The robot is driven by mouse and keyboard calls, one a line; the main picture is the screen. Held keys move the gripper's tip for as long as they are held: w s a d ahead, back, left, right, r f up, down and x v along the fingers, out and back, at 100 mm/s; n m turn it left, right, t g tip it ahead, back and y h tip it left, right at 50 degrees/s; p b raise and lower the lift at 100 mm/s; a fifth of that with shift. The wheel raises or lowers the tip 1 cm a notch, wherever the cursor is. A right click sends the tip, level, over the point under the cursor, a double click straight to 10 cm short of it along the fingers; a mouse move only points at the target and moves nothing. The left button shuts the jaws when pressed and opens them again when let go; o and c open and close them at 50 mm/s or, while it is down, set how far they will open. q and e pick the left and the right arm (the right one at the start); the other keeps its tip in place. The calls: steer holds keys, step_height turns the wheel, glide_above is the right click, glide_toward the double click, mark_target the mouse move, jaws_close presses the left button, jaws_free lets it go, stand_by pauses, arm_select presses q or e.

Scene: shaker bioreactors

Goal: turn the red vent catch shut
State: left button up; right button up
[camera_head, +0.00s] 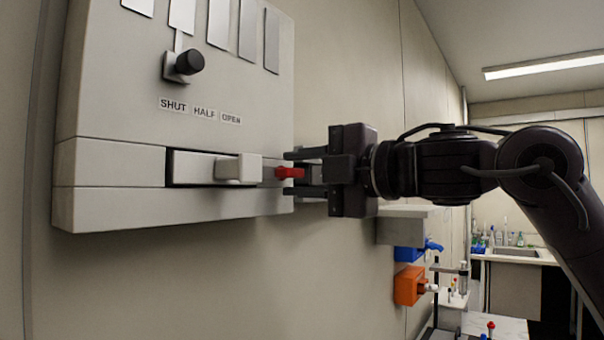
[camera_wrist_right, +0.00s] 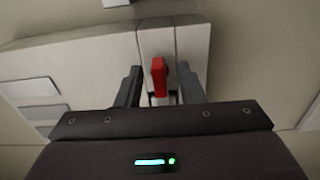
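The red vent catch (camera_head: 290,172) sits at the right end of the pale wall unit's front, beside a slot. In the right wrist view the red catch (camera_wrist_right: 158,78) stands lengthwise between the two fingers. My right gripper (camera_head: 291,174) comes in from the right, one finger above the catch and one below. It is open, and in the right wrist view (camera_wrist_right: 160,88) a gap shows on each side of the catch. The catch's base is partly hidden. My left gripper is in neither view.
The wall unit (camera_head: 120,110) carries a black knob (camera_head: 189,63) above labels SHUT, HALF and OPEN, nearest SHUT. A pale block (camera_head: 238,168) sits in the slot (camera_head: 195,167). Blue (camera_head: 408,253) and orange (camera_head: 408,285) wall fixtures lie below my right arm. A sink bench stands far right.

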steer(key=b+v, duration=0.3)
steer(key=v, duration=0.5)
